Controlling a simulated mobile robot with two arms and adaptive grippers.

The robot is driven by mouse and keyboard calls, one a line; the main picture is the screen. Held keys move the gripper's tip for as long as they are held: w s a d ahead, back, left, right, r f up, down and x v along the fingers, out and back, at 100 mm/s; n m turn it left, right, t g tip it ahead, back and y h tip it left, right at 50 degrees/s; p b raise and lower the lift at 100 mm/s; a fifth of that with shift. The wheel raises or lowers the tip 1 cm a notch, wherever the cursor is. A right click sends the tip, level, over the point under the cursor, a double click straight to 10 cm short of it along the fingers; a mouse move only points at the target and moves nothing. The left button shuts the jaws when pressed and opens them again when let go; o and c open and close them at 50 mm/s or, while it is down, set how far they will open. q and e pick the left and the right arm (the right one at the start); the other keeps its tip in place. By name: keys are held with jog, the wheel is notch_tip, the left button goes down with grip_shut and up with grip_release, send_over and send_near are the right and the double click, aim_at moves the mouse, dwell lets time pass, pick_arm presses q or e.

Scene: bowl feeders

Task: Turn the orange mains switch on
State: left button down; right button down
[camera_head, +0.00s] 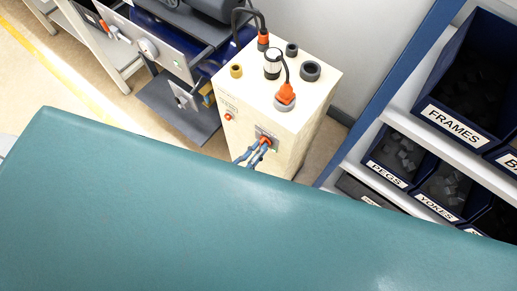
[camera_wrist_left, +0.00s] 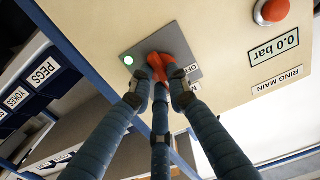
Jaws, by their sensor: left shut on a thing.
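The orange mains switch (camera_wrist_left: 158,62) sits on a grey plate (camera_wrist_left: 187,49) on the front of a cream cabinet (camera_head: 228,97). In the head view the switch (camera_head: 267,140) shows as a small orange spot. My left gripper (camera_head: 262,148) is at the switch, with its blue fingers closed around the orange handle. The left wrist view shows the fingertips (camera_wrist_left: 158,84) touching the handle from both sides. ON and OFF labels are beside it, partly hidden by a finger. A small round lamp (camera_wrist_left: 128,60) on the plate looks lit green. My right gripper is not in view.
A red button (camera_wrist_left: 271,11) and a 0.0 bar display (camera_wrist_left: 274,46) are on the same cabinet face. Plugs and sockets, including an orange plug (camera_head: 286,93), stand on its top. A shelf with labelled blue bins (camera_head: 452,118) is at the right. Machinery (camera_head: 185,55) stands left.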

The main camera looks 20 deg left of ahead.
pick_arm(q)
jog(key=shift+f, duration=0.1)
dwell(0.4)
jog(key=c, duration=1.7)
grip_release()
jog(key=shift+o, duration=0.2)
jog(key=v, duration=1.2)
